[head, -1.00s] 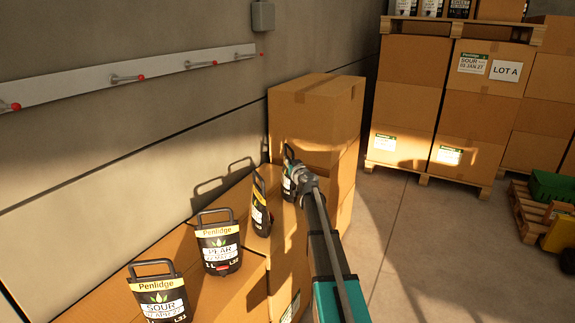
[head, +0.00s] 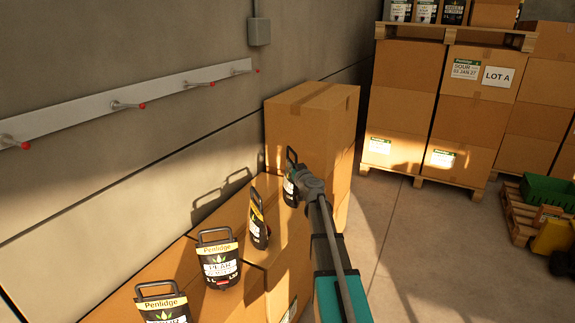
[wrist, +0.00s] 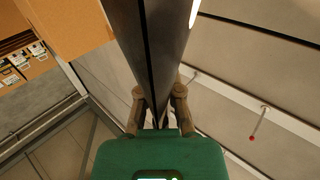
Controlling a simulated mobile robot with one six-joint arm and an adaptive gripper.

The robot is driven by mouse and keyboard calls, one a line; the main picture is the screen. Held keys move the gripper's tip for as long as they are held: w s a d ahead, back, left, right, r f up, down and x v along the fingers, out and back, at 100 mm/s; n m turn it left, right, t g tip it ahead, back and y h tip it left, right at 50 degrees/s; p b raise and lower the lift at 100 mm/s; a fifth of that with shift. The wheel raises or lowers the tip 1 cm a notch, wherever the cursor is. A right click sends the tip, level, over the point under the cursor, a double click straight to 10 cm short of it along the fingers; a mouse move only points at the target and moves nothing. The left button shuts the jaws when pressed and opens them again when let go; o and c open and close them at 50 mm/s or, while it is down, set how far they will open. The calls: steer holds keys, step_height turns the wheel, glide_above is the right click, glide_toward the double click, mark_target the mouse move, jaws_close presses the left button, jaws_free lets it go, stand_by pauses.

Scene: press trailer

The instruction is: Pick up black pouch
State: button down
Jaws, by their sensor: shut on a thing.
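My gripper (head: 300,182) is shut on a black pouch (head: 289,186) with a loop handle, beside a tall box stack. In the wrist view my gripper (wrist: 158,97) has a finger on each side of the dark pouch (wrist: 155,45), seen edge-on. My gripper and arm partly cover the pouch in the head view. I cannot tell whether its base touches the box below. Other black Penlidge pouches stand on the boxes: a turned one (head: 258,222), a Pear one (head: 218,262) and one at the bottom edge (head: 160,305).
The tall box stack (head: 309,125) stands close behind my gripper. A rail with red-tipped pegs (head: 128,106) runs along the wall. Palletised boxes (head: 397,98) and a green crate (head: 548,190) are at the right. The floor (head: 420,250) between is clear.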

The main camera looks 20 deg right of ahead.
steer(key=s+r+p, duration=0.2)
steer(key=s+r, duration=0.1)
steer(key=s, duration=0.4)
steer(key=shift+s+a+r+p, duration=0.15)
steer(key=shift+a+p, duration=0.05)
steer(key=shift+p, duration=0.15)
stand_by(1.5)
